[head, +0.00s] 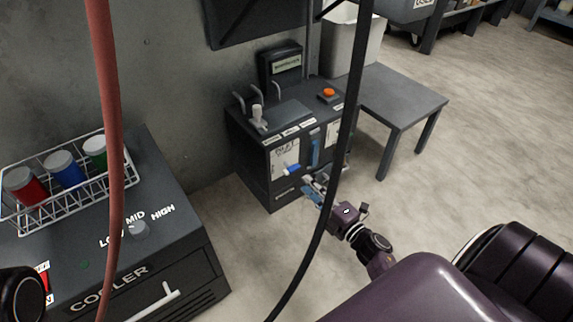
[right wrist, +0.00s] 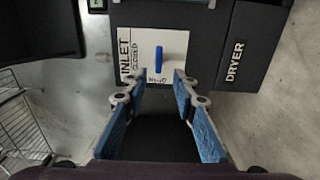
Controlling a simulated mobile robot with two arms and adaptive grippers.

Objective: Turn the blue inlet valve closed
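The blue inlet valve handle (head: 292,169) is on the front of the dark cabinet. It lies roughly sideways there. In the right wrist view the blue handle (right wrist: 158,58) stands upright in the picture on a white plate (right wrist: 141,72) marked INLET. The CLOSED mark is to its left and the OPEN mark is just below its lower end. My right gripper (head: 313,187) is in front of the cabinet, beside and below the handle. Its blue-padded fingers (right wrist: 157,85) are apart with nothing between them, short of the handle. My left gripper is not in view.
The dark cabinet (head: 250,160) also has a DRYER label (right wrist: 235,60). A red hose (head: 108,120) and a black cable (head: 345,130) hang across the head view. A cooler (head: 190,255) with a wire rack is at left, a grey table (head: 400,92) at right. Floor is open at right.

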